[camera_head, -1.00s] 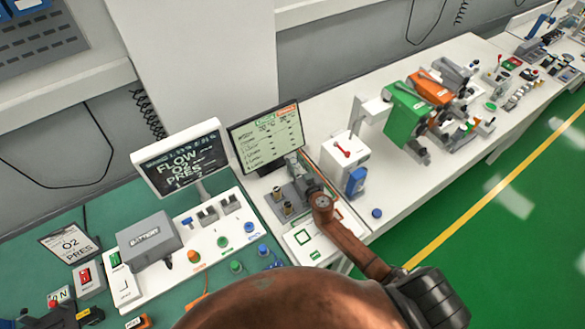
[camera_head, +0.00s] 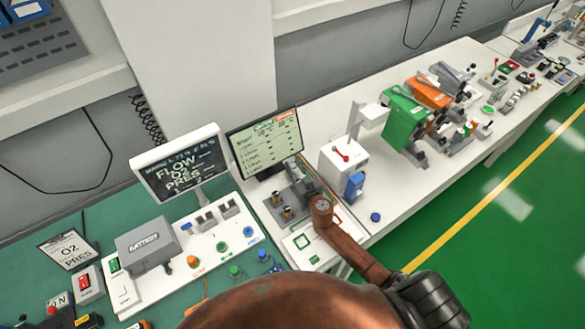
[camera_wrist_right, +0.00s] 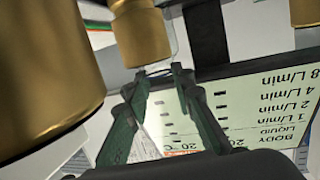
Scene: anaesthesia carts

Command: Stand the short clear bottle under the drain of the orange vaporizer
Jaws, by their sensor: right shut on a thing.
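The orange vaporizer (camera_head: 432,94) stands on the white bench, between a green one (camera_head: 404,118) and a grey one (camera_head: 452,76). Its drain is too small to make out. My right gripper (camera_head: 304,188) is in front of the monitor, well left of the vaporizers, partly hidden by my wrist. In the right wrist view its dark green fingers (camera_wrist_right: 160,72) close in at the tips around a faint clear thing, the short clear bottle (camera_wrist_right: 166,62), of which only a thin outline shows. My left gripper is not in view.
Brass cylinders (camera_wrist_right: 142,34) are close to my right fingertips. The monitor (camera_head: 266,142) stands just behind. A white box with a red lever (camera_head: 343,157) and a blue block (camera_head: 355,184) lie between my gripper and the vaporizers. The front bench strip is fairly clear.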

